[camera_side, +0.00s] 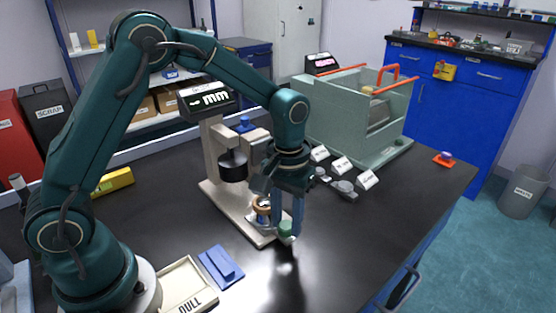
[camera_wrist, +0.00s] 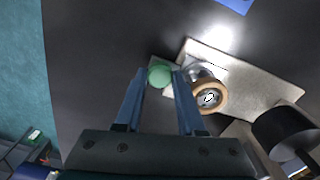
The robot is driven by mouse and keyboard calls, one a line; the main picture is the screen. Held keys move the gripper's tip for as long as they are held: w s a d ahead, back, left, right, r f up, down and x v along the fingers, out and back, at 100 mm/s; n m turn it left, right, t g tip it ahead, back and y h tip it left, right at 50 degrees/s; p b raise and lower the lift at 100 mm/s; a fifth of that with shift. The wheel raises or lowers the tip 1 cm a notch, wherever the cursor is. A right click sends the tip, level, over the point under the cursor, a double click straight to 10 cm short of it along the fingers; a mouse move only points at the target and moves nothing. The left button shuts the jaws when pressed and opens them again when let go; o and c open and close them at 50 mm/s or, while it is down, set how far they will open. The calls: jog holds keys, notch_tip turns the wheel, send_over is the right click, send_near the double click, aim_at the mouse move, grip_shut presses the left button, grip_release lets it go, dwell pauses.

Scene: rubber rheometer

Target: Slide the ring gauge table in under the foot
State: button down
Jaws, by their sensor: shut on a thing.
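The ring gauge table (camera_side: 262,205) is a small round piece with a copper-coloured rim. In the wrist view the ring (camera_wrist: 210,97) sits on the pale base plate, to the right of my fingers. A green knob (camera_side: 286,227) is at the front end of the plate, between my fingertips. My gripper (camera_side: 286,222) points down and is shut on this green knob (camera_wrist: 159,73). The black cylinder over the base, seemingly the foot (camera_side: 233,166), stands behind the ring, which is apart from it and not under it. How the knob joins the ring is partly hidden.
The beige gauge stand (camera_side: 209,190) carries an "mm" display (camera_side: 208,101). A green-grey machine (camera_side: 350,115) with orange handles stands behind right, with small labelled pieces before it. A blue block (camera_side: 221,266) and a NULL tray (camera_side: 184,287) lie left. The black bench's right front is clear.

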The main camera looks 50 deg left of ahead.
aim_at(261, 198)
jog(key=a, duration=0.7)
jog(key=shift+a+r, duration=0.1)
jog(key=shift+a, duration=0.15)
jog(key=c, duration=0.8)
grip_release()
